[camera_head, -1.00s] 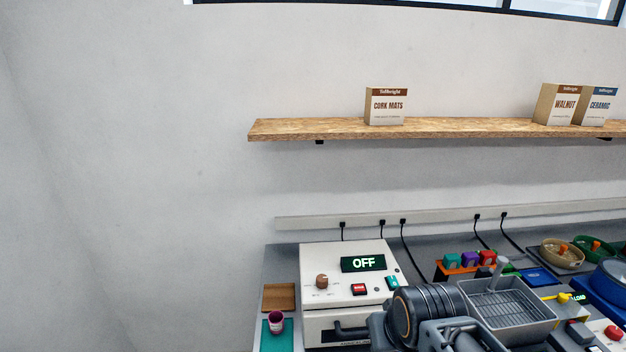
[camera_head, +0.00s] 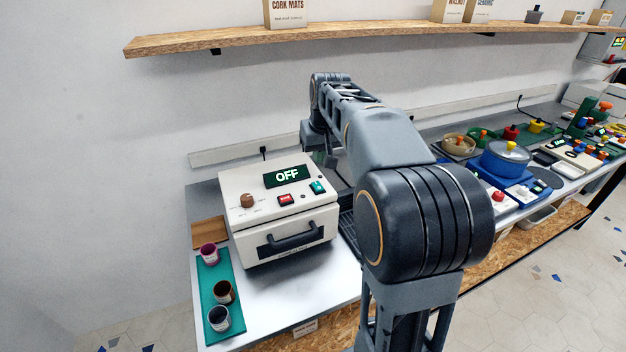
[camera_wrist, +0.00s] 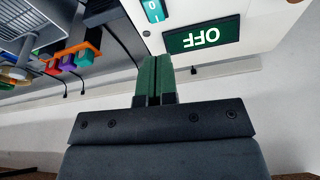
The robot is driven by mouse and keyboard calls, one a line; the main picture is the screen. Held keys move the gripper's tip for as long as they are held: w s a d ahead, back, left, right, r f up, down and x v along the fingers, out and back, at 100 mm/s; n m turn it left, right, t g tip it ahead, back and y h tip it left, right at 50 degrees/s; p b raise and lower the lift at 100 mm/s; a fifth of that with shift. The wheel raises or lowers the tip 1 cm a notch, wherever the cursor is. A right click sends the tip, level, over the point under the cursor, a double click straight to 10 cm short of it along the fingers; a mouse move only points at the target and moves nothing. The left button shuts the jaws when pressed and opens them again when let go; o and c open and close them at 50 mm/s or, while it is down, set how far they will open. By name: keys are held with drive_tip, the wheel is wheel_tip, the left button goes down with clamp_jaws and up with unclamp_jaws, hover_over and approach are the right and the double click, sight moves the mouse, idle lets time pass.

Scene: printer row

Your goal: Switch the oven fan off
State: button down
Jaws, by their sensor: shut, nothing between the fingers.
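The oven (camera_head: 282,210) is a white box with a dark handle (camera_head: 288,240) on its closed front. Its sloped panel carries a brown knob (camera_head: 247,201), a red switch (camera_head: 285,199), a teal switch (camera_head: 318,187) and a green display (camera_head: 287,176) reading OFF. In the wrist view the display (camera_wrist: 202,36) appears upside down, with the teal switch (camera_wrist: 153,10) beside it at the top edge. My gripper (camera_wrist: 154,62) has its green fingers together with nothing between them, near the oven panel and apart from the teal switch. In the head view my arm hides the gripper's fingers.
A teal mat (camera_head: 208,270) with three small cups lies left of the oven, by a brown wooden block (camera_head: 208,232). A blue pot (camera_head: 506,158) and other equipment stand to the right. A shelf (camera_head: 400,27) runs along the wall above.

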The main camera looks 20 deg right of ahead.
drive_tip(key=shift+n, duration=0.6)
drive_tip(key=r, duration=0.2)
drive_tip(key=w+r, duration=0.1)
drive_tip(key=r, duration=0.1)
drive_tip(key=shift+d+r, duration=0.1)
drive_tip(key=shift+r, duration=0.15)
hover_over(314, 183)
wheel_tip(314, 183, down, 12)
drive_tip(key=shift+r+p, duration=0.15)
drive_tip(key=shift+p, duration=0.3)
drive_tip(key=shift+f, duration=0.95)
drive_tip(key=shift+p, duration=0.3)
